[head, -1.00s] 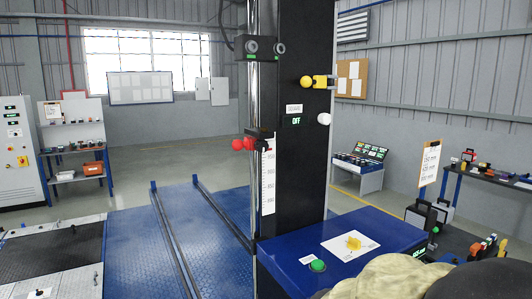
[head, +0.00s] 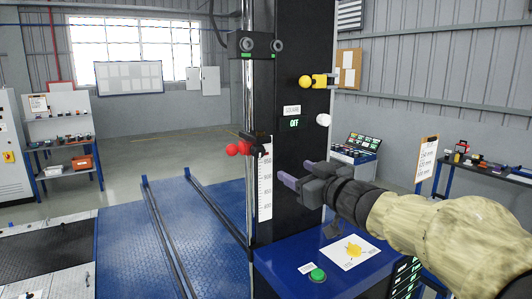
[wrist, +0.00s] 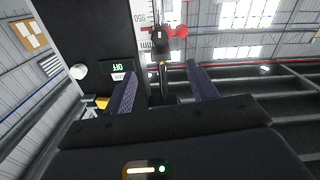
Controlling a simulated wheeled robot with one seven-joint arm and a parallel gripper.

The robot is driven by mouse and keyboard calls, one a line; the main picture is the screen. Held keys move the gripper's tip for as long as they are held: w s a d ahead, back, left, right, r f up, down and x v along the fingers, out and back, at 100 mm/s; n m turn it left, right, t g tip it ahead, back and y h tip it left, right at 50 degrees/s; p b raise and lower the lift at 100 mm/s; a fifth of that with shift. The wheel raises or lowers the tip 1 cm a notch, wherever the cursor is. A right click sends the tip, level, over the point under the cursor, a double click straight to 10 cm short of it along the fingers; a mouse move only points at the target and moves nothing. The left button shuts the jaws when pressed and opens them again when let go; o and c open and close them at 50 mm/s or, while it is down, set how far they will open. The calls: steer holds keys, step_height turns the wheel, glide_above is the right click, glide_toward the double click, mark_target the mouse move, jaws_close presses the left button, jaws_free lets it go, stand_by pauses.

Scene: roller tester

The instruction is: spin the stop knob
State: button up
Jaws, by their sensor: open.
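A red knob (head: 238,149) with two rounded lobes sits on a dark slider block beside a white ruled scale (head: 265,185) on the black column (head: 288,140). The red knob also shows at the top of the wrist view (wrist: 180,32). No label shows which knob is the stop knob. A yellow ball knob (head: 305,82) and a white ball knob (head: 323,120) are also on the column. My gripper (head: 297,174) is open and empty, in front of the column, lower and to the right of the red knob. Its two purple fingers (wrist: 160,72) point toward the column, apart from the red knob.
A small display reads OFF (head: 289,124). A blue console (head: 275,258) below my gripper carries a green button (head: 317,274) and a yellow piece on a white plate (head: 340,260). The blue ribbed platform (head: 115,230) with dark rails is left of the column.

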mark_target(260, 153)
steer(key=shift+w, duration=0.1)
steer(key=p+x, duration=0.5)
steer(key=x, duration=1.2)
steer(key=shift+w+a, duration=0.1)
steer(key=shift+a, duration=0.1)
steer(key=c, duration=1)
